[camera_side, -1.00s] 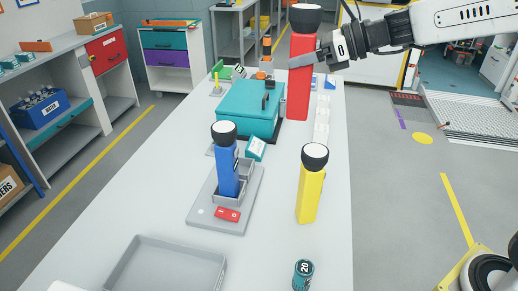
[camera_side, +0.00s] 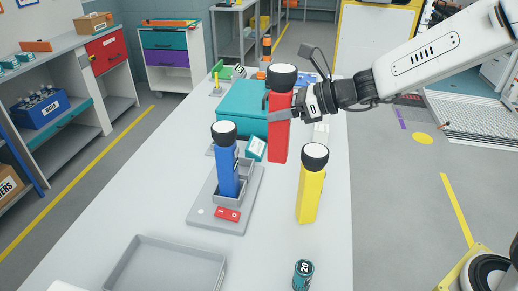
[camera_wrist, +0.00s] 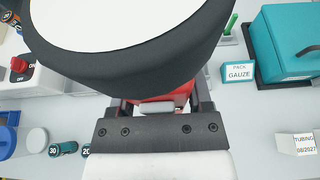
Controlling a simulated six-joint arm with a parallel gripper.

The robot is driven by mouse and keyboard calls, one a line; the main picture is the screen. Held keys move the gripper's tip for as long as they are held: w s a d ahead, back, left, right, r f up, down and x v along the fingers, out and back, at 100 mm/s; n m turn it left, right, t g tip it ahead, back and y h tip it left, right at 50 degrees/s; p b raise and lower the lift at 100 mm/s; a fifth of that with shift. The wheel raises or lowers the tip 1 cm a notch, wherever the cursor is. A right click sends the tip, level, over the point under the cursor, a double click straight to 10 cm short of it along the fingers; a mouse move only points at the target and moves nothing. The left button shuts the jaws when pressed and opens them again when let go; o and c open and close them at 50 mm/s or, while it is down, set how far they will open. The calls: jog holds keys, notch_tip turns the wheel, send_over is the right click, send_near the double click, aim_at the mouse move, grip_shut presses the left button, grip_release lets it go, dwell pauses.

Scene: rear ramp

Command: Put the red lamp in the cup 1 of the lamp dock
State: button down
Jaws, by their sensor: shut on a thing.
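The red lamp (camera_side: 279,140) stands upright in my gripper (camera_side: 290,115), which is shut on its body below the black head. In the side view it hangs behind the lamp dock (camera_side: 198,214) and to its right. Its black head and white lens (camera_wrist: 125,25) fill the top of the wrist view and hide most of its red body. The grey dock holds an upright blue lamp (camera_side: 228,170) in its front cup. Another cup (camera_side: 246,170) behind it looks empty, partly hidden by the blue lamp. I cannot read any cup numbers.
A yellow lamp (camera_side: 309,190) stands right of the dock. A teal case (camera_side: 240,105) and a small gauze pack (camera_side: 256,148) are behind it, also in the wrist view (camera_wrist: 238,72). A grey tray (camera_side: 165,270) and a battery (camera_side: 303,275) lie in front.

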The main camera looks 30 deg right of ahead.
jog(key=shift+f, duration=0.1)
jog(key=w+a+f, duration=0.3)
jog(key=w+f, duration=0.6)
jog(key=w, duration=0.4)
jog(key=shift+f, duration=0.15)
dwell(0.4)
jog(key=shift+w, duration=0.1)
jog(key=shift+w+f, duration=0.2)
jog(key=shift+f, duration=1.75)
